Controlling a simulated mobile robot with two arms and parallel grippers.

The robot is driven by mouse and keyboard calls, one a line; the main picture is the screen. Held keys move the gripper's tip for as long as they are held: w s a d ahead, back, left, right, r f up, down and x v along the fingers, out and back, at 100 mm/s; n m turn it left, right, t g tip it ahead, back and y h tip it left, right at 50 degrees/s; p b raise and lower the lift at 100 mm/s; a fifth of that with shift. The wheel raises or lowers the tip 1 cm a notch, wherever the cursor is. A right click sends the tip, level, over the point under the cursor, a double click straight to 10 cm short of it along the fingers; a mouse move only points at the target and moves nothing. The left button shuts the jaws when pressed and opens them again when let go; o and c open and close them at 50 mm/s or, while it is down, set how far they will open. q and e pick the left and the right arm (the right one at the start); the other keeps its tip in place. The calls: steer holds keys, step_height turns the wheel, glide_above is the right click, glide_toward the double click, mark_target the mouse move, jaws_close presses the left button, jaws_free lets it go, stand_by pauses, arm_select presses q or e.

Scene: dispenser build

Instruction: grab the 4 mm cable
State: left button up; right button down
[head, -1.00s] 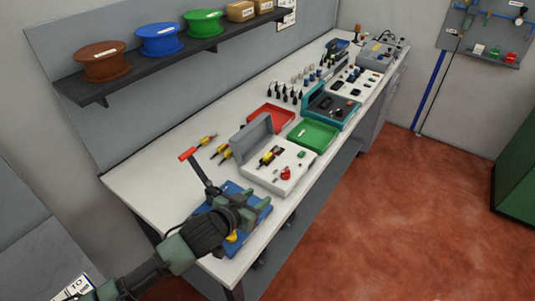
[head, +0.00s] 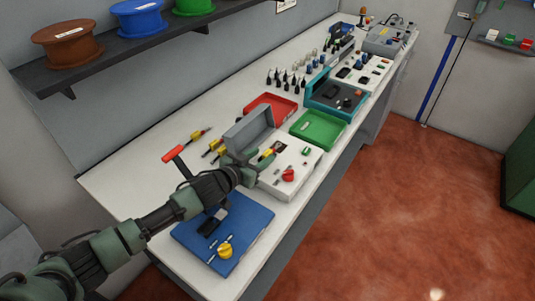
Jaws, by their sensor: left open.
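I cannot pick out the 4 mm cable with certainty. A yellow-and-black piece (head: 268,154) lies at the white case (head: 271,186) with the raised grey lid, and may be a tool or a cable end. My left gripper (head: 258,163) is open at the left part of this case, close to that piece. Contact cannot be told, and the gripper hides part of the case. Similar yellow-and-black pieces (head: 214,148) lie on the bench left of the lid. My right gripper is not in view.
A blue mat (head: 250,231) with a yellow knob (head: 225,250) and a black block lies in front. A red-handled lever (head: 174,153) stands behind my arm. Red (head: 270,107) and green (head: 318,130) trays and a teal case (head: 341,98) are beyond. Spools sit on the shelf (head: 110,50).

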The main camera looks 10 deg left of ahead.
mark_target(269, 154)
arm_select(q)
steer(key=shift+x, duration=1)
steer(key=shift+w+d, duration=0.1)
steer(key=shift+w, duration=0.1)
jaws_close()
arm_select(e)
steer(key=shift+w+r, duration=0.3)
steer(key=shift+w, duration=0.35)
